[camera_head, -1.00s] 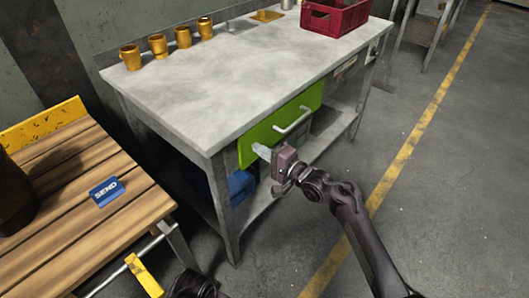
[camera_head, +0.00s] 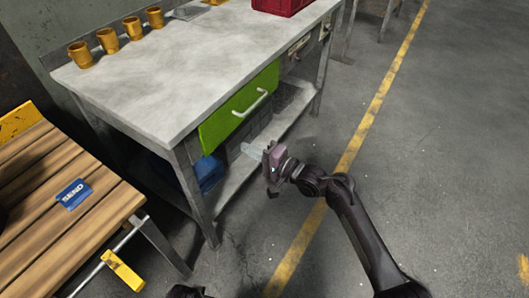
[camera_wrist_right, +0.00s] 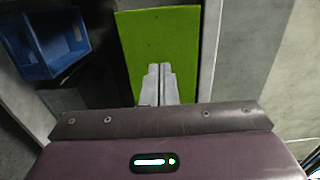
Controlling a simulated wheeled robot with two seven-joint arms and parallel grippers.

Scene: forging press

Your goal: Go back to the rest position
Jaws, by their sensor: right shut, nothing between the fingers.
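My right gripper (camera_head: 254,150) is in front of the workbench, a little below the green drawer (camera_head: 240,108) and apart from it in the head view. In the right wrist view its two fingers (camera_wrist_right: 159,84) are together with nothing between them, and the green drawer front (camera_wrist_right: 158,40) shows behind them. The drawer looks closed, with a pale bar handle (camera_head: 250,104).
The grey workbench (camera_head: 190,75) carries several brass cups (camera_head: 107,40) and a red crate (camera_head: 280,5). A blue bin (camera_head: 208,173) sits under it; it also shows in the wrist view (camera_wrist_right: 45,40). A slatted wooden table (camera_head: 50,225) stands left. The floor at right is clear.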

